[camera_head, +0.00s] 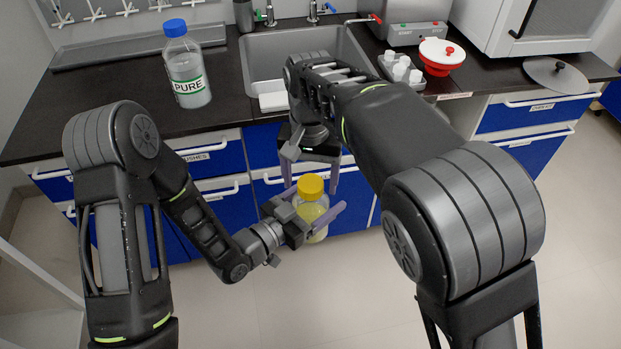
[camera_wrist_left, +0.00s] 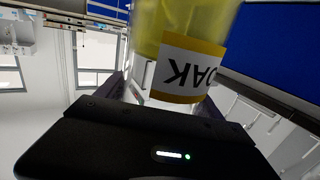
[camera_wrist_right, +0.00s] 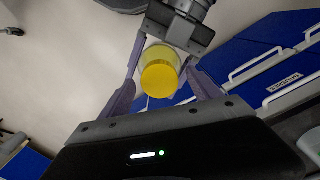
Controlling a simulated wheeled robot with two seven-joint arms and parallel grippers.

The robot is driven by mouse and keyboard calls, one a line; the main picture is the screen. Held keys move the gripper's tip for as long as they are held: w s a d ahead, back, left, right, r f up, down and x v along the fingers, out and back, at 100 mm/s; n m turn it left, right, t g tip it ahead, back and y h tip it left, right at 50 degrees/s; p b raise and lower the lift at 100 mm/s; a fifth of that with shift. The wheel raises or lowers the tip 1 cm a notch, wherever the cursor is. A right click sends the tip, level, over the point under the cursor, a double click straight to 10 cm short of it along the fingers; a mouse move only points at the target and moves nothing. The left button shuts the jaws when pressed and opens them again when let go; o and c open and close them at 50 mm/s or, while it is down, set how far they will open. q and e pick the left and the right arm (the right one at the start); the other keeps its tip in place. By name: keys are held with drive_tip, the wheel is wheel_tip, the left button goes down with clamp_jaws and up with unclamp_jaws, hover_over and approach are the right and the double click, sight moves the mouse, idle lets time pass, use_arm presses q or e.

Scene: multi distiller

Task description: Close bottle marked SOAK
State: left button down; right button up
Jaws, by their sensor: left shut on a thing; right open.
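The SOAK bottle (camera_head: 313,213) is clear with yellowish contents and a yellow cap (camera_head: 311,186) on its top. My left gripper (camera_head: 318,221) is shut around its body and holds it roughly upright in the air before the blue cabinets. In the left wrist view, part of its yellow-bordered label (camera_wrist_left: 188,73) shows the letters OAK, upside down. My right gripper (camera_head: 311,176) is open above the bottle, pointing down. In the right wrist view, the cap (camera_wrist_right: 160,79) lies between its spread fingers, with gaps visible. How firmly the cap sits is not visible.
A PURE bottle (camera_head: 188,68) with a blue cap stands on the dark counter (camera_head: 110,105). Behind my arms are a sink (camera_head: 268,62), a holder with white bottles (camera_head: 402,70) and a red-and-white container (camera_head: 440,57). Blue drawers (camera_head: 215,157) with white handles lie close behind the held bottle.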

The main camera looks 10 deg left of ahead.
wheel_tip(320, 180, up, 7)
drive_tip(key=shift+r, duration=0.1)
idle(0.3)
drive_tip(key=shift+w, duration=0.1)
